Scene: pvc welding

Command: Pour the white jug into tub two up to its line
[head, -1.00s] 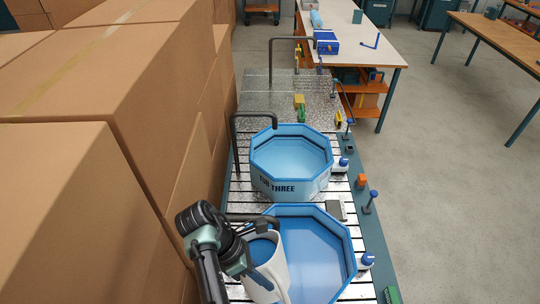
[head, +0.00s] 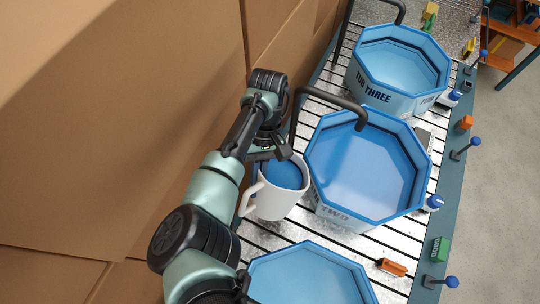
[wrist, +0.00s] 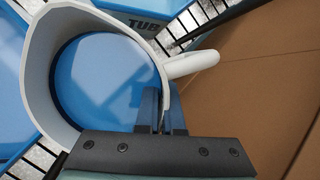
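The white jug (head: 276,207) holds blue liquid and looks nearly upright in the head view. It is at the left side of tub two (head: 336,216), an eight-sided blue tub with its label facing me. My gripper (head: 282,150) is at the jug's rim, and in the wrist view my gripper (wrist: 163,112) has its fingers closed on the jug wall (wrist: 42,75) near the handle (wrist: 192,64). No liquid stream shows. Tub two's fill line cannot be made out, and I cannot tell its level.
Tub three (head: 388,100) stands beyond tub two; another blue tub (head: 300,250) is nearer. A dark bent pipe (head: 325,94) reaches over tub two's rim. Cardboard boxes (head: 120,110) wall the left side. An orange block (head: 391,267) and green block (head: 440,249) lie right.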

